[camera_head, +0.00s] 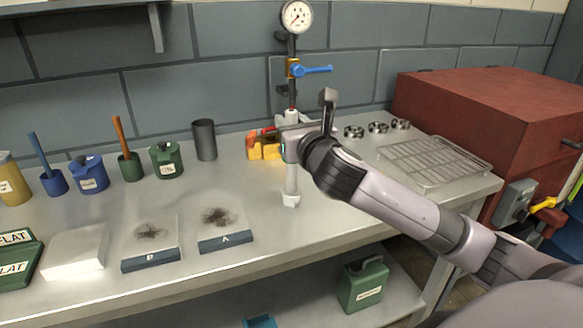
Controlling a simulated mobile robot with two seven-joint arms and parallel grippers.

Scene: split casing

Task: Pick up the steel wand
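My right gripper (291,148) is over the back middle of the steel bench, its arm coming in from the right. A pale upright rod-like part (291,182) with a wider foot shows at the gripper. I cannot tell whether it is the steel wand or part of the gripper. The fingertips cannot be made out, so neither the opening nor a hold is clear. Behind the gripper, a dark wall pipe carries a round gauge (297,16) and a blue valve lever (313,69). No other thing can be clearly told as the wand. My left gripper is out of view.
Yellow-orange blocks (264,148) stand just behind the gripper. Blocks B (150,264) and A (226,243) lie at the front. Cans and pots line the back left. A wire rack (434,161) and rings (378,127) are right, by a red cabinet (490,105). The front middle is clear.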

